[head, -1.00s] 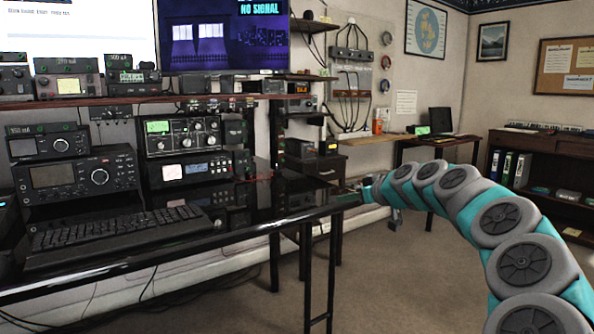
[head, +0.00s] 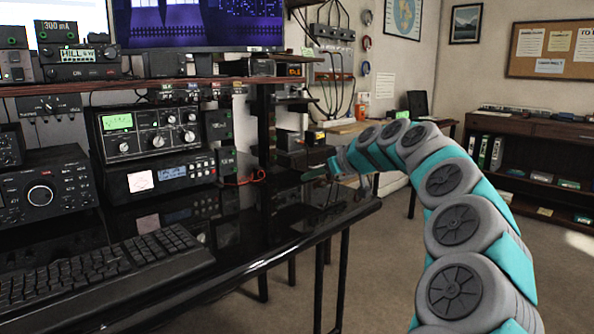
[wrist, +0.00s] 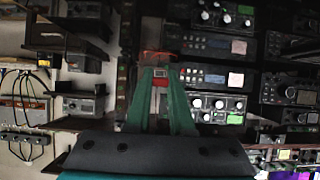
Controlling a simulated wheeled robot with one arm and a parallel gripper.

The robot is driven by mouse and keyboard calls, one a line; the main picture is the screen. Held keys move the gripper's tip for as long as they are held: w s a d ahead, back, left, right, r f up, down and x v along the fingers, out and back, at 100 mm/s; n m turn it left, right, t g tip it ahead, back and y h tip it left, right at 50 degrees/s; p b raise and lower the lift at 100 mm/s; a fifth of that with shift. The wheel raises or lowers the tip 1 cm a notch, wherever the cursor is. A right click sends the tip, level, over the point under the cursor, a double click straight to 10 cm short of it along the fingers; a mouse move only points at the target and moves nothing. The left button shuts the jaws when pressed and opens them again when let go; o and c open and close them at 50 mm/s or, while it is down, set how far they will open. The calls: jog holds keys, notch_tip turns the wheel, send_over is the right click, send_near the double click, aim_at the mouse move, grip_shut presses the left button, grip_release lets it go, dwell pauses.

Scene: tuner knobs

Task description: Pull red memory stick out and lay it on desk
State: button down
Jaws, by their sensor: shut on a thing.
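My gripper (head: 318,174) is over the right end of the glossy black desk (head: 285,238) in the head view. In the wrist view, the teal fingers of my gripper (wrist: 161,75) are closed around a small red piece, which looks like the red memory stick (wrist: 160,82). Only a little of it shows between the fingers. In the head view the stick is too small to make out. I cannot tell whether it touches anything besides the fingers.
Stacked radios (head: 155,135) and a keyboard (head: 105,262) stand on the desk to the left. A red cable (head: 245,180) lies by the radios. Small dark boxes (head: 300,155) stand behind my gripper. The desk's right front is bare.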

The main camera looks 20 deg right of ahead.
aim_at(312, 210)
jog(key=shift+w+f, duration=0.1)
jog(key=shift+f+b, duration=0.8)
jog(key=shift+f, duration=2.5)
jog(key=shift+f+b, duration=0.6)
jog(key=shift+f, duration=0.05)
jog(key=c, duration=0.9)
grip_release()
jog(key=shift+c, duration=0.2)
jog(key=shift+r, duration=0.1)
jog(key=shift+r, duration=1.4)
jog(key=shift+o, duration=0.2)
